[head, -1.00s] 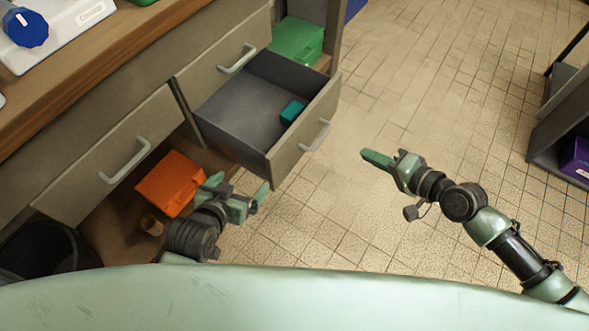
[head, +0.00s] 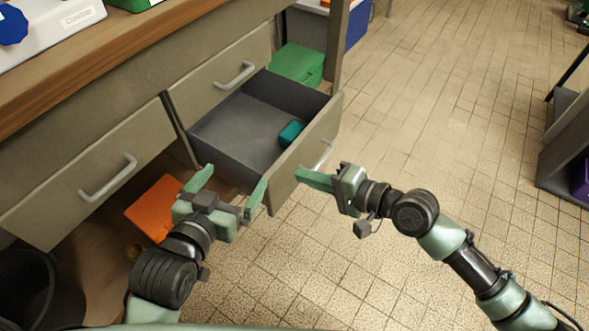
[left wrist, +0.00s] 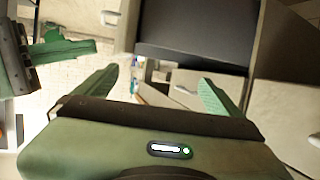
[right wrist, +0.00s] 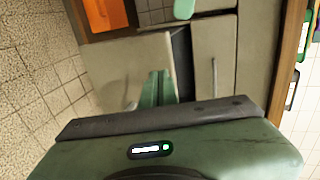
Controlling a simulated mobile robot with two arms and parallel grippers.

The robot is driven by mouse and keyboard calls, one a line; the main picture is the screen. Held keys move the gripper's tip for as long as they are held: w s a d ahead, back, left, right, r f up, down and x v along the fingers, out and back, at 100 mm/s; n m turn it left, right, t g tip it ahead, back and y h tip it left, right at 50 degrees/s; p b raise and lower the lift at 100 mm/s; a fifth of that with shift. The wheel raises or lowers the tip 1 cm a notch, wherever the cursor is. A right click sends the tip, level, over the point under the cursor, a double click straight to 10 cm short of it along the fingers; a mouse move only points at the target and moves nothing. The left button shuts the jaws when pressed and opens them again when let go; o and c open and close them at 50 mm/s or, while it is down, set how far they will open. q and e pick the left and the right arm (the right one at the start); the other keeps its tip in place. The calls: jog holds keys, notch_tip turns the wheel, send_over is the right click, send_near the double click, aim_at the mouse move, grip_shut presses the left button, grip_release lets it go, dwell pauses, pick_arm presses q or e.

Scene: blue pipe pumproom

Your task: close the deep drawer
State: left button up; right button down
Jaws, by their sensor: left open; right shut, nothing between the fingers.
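The deep drawer (head: 240,150) stands pulled out of the grey cabinet, its dark inside showing. A small teal box (head: 291,134) lies in it. Its front panel (head: 285,186) has a pale bar handle (head: 323,155). My right gripper (head: 303,178) is shut and empty, its tips at or just before the front panel, near the handle; contact cannot be told. The front also shows in the right wrist view (right wrist: 120,65). My left gripper (head: 229,187) is open and empty by the drawer's near side and front corner. The left wrist view shows the dark drawer inside (left wrist: 195,30).
Closed drawers with bar handles flank it, one at left (head: 85,185) and one above (head: 225,72). An orange box (head: 153,207) and a dark bin (head: 38,285) are below at left. A green box (head: 297,64) is behind the drawer.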

aim_at(282, 165)
pick_arm(q)
jog(key=shift+w+d+r+t+h, duration=0.15)
jog(key=shift+w+r+t, duration=0.1)
jog(key=shift+r+t, duration=0.35)
jog(key=shift+w+d+r+t+h, duration=0.15)
jog(key=shift+w+r+t, duration=0.15)
jog(key=shift+r, duration=0.5)
pick_arm(e)
jog(key=shift+w+a+r, duration=0.1)
jog(key=shift+w+a, duration=0.35)
jog(key=shift+a, duration=0.3)
jog(key=shift+w+a, duration=0.45)
jog(key=shift+a, duration=0.3)
pick_arm(q)
jog(key=shift+s, duration=0.1)
